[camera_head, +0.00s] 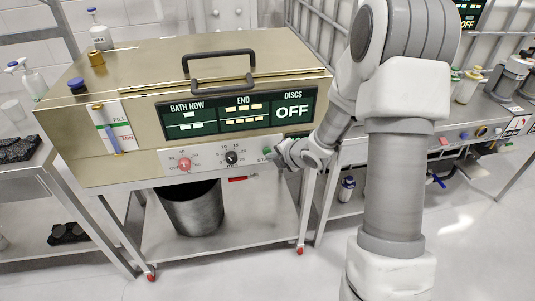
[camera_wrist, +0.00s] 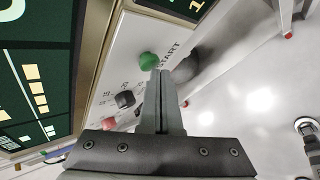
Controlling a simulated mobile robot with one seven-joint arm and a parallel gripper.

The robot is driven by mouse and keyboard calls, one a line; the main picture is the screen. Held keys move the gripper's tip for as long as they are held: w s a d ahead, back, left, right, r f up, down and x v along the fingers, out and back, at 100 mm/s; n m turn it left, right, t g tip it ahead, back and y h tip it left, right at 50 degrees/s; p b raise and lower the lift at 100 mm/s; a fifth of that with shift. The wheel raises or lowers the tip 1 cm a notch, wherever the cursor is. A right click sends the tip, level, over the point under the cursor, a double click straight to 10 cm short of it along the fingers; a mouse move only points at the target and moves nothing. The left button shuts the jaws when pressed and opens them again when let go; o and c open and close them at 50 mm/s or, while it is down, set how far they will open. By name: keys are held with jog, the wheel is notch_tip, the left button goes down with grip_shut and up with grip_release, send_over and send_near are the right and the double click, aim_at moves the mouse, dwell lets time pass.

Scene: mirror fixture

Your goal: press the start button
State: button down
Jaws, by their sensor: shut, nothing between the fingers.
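The green start button (camera_wrist: 148,60) shows in the wrist view on the pale panel strip, with the word START printed beside it. My gripper (camera_wrist: 160,73) is shut and empty. Its fingertips are right by the lower right side of the button; I cannot tell whether they touch it. In the head view my gripper (camera_head: 277,154) is at the right end of the machine's front panel (camera_head: 213,163), and the button is mostly hidden there.
A red knob (camera_head: 184,164) and a black knob (camera_head: 232,157) sit left of my gripper on the panel. Displays above read BATH NOW, END and DISCS OFF (camera_head: 292,110). A metal bucket (camera_head: 193,207) stands on the shelf below. Bottles stand on the right bench.

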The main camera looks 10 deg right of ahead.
jog(key=shift+s, duration=0.5)
jog(key=shift+s, duration=0.1)
jog(key=s+b, duration=0.2)
jog(key=s, duration=0.2)
jog(key=shift+s, duration=0.4)
dwell(0.4)
